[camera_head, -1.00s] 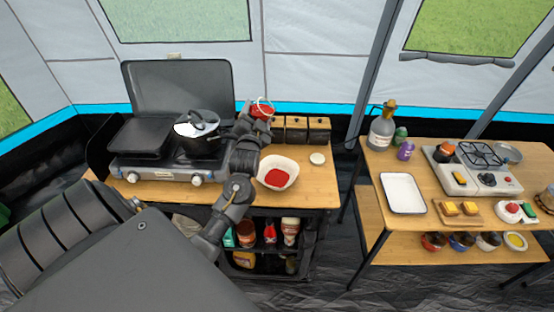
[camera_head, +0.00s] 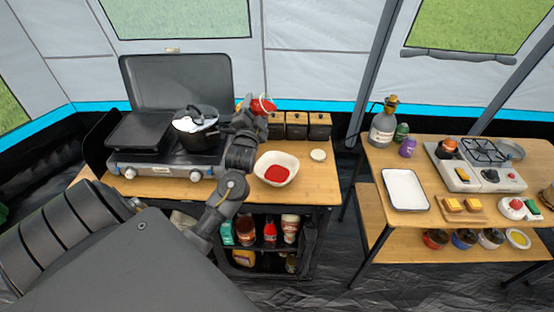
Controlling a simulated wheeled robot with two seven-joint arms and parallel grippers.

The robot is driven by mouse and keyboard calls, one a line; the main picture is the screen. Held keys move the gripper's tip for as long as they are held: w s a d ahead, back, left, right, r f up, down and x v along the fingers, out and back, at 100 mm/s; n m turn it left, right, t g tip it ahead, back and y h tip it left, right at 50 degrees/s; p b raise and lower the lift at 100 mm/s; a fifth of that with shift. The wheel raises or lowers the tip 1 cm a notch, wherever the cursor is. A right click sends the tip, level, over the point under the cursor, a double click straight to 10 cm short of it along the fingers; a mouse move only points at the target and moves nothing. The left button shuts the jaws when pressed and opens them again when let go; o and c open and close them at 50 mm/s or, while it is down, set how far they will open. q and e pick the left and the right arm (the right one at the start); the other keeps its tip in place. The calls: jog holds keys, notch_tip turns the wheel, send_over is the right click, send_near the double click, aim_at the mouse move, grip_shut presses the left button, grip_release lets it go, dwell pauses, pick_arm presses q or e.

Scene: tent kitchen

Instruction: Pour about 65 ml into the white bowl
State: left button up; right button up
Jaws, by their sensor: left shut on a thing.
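The white bowl (camera_head: 291,161) stands on the wooden top of the left table, right of the stove, with red contents in its bottom. My left gripper (camera_head: 254,108) is shut on a small red container (camera_head: 264,104) behind the bowl and a little to its left, above the back of the table. The gripper and wrist hide much of the container, and its exact tilt and fill are unclear. No stream shows between it and the bowl. My right gripper is not in view.
Several dark canisters (camera_head: 297,125) line the back, and a small pale round lid (camera_head: 318,155) lies right of the bowl. A second table (camera_head: 380,158) stands at right.

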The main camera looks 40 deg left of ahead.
pick_arm(q)
jog(key=shift+r+m, duration=0.25)
jog(key=shift+m, duration=0.15)
jog(key=shift+f+n, duration=0.1)
jog(key=shift+n, duration=0.3)
jog(key=r+n+p, duration=0.1)
jog(key=n+p, duration=0.1)
jog(key=p, duration=0.1)
jog(key=shift+r, duration=0.1)
jog(key=shift+w+n+g+y, duration=0.1)
jog(key=shift+n+g+y, duration=0.25)
jog(key=shift+n, duration=0.45)
jog(key=shift+d+f, duration=0.15)
jog(key=shift+f, duration=0.15)
jog(key=shift+f, duration=0.1)
